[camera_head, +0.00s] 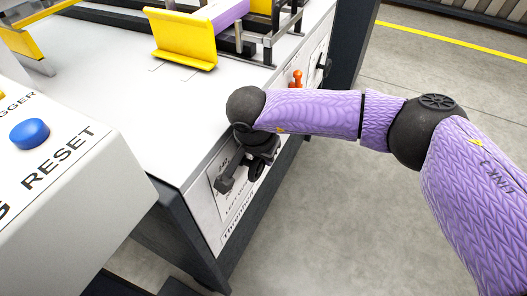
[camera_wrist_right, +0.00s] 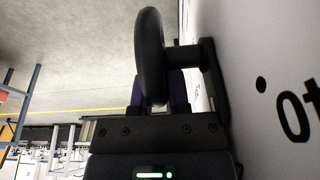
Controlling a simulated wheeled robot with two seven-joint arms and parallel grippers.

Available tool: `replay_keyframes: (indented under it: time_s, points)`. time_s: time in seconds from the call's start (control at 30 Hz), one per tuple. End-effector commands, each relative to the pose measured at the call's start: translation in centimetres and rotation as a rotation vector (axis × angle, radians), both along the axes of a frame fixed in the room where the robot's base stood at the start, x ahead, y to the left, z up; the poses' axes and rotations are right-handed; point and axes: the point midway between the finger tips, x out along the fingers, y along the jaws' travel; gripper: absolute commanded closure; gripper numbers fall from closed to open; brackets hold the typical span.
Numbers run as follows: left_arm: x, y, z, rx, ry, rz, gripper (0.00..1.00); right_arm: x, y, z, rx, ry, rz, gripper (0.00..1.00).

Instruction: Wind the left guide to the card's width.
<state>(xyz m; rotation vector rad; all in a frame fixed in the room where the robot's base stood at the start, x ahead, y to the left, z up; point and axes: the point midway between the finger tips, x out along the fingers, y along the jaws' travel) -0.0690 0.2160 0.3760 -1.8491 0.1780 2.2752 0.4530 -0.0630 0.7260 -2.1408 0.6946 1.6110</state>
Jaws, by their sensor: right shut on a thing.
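A dark handwheel (camera_wrist_right: 150,55) stands out from the white side panel on a short hub in the right wrist view. My right gripper (camera_wrist_right: 158,88) is shut on its rim, with one finger on each side. In the head view my right gripper (camera_head: 256,148) is at the side panel with the "LEFT" lettering, and it hides most of the wheel. A yellow bent plate (camera_head: 185,42) stands on the white machine top, with a purple piece (camera_head: 228,12) behind it. I cannot tell which part is the left guide or the card. My left gripper is out of view.
An orange knob (camera_head: 297,77) and another dark control (camera_head: 324,64) sit farther along the side panel. A grey console with a blue button (camera_head: 30,134) stands at the left front. The floor (camera_head: 320,220) beside the machine is clear.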

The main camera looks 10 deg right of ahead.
Motion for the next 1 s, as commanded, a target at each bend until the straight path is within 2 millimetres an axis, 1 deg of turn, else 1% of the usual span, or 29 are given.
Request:
replay_keyframes:
  time_s: [0.03, 0.2, 0.5, 0.73, 1.0]
  points:
    - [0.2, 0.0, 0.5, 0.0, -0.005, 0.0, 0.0, 0.0, 0.1, 0.5, -0.02, -0.029, 0.003, 1.0]
    - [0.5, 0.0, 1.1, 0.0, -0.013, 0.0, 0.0, -0.1, 0.1, 0.6, -0.089, -0.125, 0.002, 1.0]
    - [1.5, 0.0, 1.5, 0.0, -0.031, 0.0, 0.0, -0.2, 0.2, 0.8, -0.171, -0.239, 0.001, 1.0]
    - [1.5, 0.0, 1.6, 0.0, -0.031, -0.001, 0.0, -0.2, 0.2, 0.8, -0.197, -0.273, -0.001, 1.0]
    - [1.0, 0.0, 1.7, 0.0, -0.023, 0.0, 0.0, -0.2, 0.2, 0.8, -0.2, -0.278, -0.001, 1.0]
